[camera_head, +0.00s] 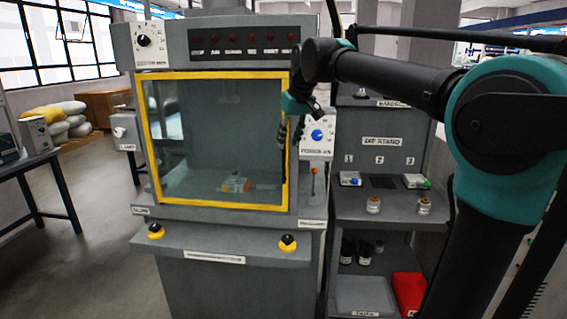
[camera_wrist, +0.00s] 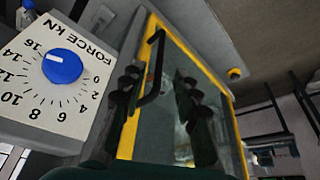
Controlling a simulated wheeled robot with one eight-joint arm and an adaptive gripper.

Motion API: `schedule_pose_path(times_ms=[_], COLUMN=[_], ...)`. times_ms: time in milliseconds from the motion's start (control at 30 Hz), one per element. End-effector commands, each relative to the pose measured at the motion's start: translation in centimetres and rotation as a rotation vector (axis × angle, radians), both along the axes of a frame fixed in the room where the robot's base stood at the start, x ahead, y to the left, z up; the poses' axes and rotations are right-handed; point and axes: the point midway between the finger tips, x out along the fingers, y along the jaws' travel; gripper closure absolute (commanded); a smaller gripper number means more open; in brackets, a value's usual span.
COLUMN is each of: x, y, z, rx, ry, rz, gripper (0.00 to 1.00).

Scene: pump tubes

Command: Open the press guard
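The press guard (camera_head: 215,140) is a clear panel in a yellow frame. It sits shut across the front of the grey press (camera_head: 215,228). A black bar handle (camera_wrist: 154,64) stands at the guard's edge in the wrist view, and it shows at the right edge in the head view (camera_head: 285,165). My gripper (camera_head: 289,138) is at that right edge, with its fingers pointing at the guard. In the wrist view my gripper (camera_wrist: 160,88) is open, and the handle appears between the two fingers, nearer the left one. I cannot tell whether a finger touches it.
A force dial with a blue knob (camera_head: 317,135) is just right of the guard. A red-tipped lever (camera_head: 313,180) is below it. The die stand (camera_head: 385,150) holds small items further right. Two yellow-and-black buttons (camera_head: 156,231) (camera_head: 288,243) are on the front ledge.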

Motion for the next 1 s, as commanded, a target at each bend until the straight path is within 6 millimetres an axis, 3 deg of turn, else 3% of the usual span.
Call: schedule_pose_path(times_ms=[300, 500, 933, 1000], x=[2.0, 2.8, 3.1, 3.1], y=[1.3, 1.8, 2.0, 2.0], z=[-5.8, -8.1, -9.0, -9.0], rx=[0.000, 0.000, 0.000, 0.000], ry=[0.000, 0.000, 0.000, 0.000], rz=[0.000, 0.000, 0.000, 0.000], gripper=[0.69, 0.69, 0.69, 0.77])
